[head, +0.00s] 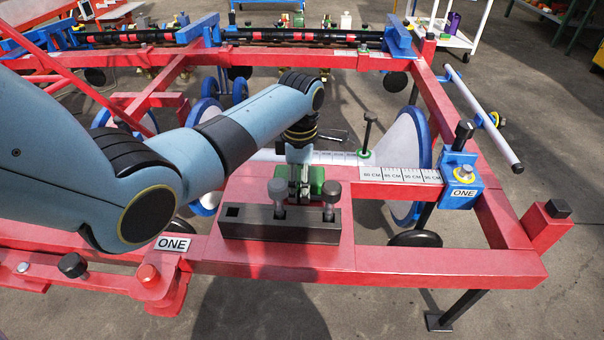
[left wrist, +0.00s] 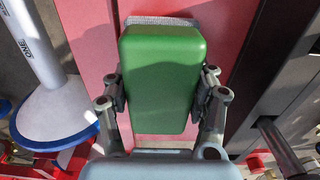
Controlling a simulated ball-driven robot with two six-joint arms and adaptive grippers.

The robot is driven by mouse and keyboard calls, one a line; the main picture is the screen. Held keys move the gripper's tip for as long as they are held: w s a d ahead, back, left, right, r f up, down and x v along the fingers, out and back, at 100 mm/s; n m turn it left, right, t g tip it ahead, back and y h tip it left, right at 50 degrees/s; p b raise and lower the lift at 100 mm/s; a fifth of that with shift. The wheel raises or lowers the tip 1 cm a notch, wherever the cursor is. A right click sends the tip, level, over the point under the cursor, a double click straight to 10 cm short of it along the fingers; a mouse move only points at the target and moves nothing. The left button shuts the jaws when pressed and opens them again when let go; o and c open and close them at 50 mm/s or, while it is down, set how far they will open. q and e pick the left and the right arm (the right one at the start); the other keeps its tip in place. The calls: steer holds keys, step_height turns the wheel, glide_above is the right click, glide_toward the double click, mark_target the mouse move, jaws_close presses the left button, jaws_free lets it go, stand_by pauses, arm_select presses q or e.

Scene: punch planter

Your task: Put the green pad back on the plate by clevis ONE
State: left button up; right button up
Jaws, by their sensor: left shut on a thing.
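The green pad (left wrist: 161,75) lies between the two fingers of my left gripper (left wrist: 160,90) in the left wrist view, and the gripper is shut on it. In the head view the pad (head: 316,178) is partly hidden behind my left gripper (head: 300,186), above the red plate (head: 336,258). I cannot tell whether the pad touches the plate. A grey textured strip (left wrist: 162,21) shows just past the pad's upper edge. My right gripper is out of view.
A black block (head: 280,229) with two grey-topped pins stands just in front of my left gripper. A ruler strip (head: 400,175) runs to the blue bracket. A black-handled green-based pin (head: 367,134) stands behind. A white cone-shaped wheel (left wrist: 55,110) is left in the wrist view.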

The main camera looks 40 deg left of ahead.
arm_select(q)
steer(key=shift+f, duration=0.25)
steer(key=shift+f, duration=0.1)
steer(key=o, duration=1.3)
steer(key=shift+b, duration=0.45)
steer(key=shift+r, duration=0.2)
steer(key=r+p, duration=0.1)
steer(key=r, duration=0.2)
steer(key=r+p, duration=0.1)
steer(key=r, duration=0.2)
steer(key=r+p, duration=0.1)
steer(key=r, duration=0.2)
steer(key=shift+s+a+r, duration=0.15)
steer(key=shift+a+r, duration=0.05)
steer(key=shift+a, duration=0.15)
steer(key=shift+r+p, duration=0.4)
steer(key=shift+r, duration=0.3)
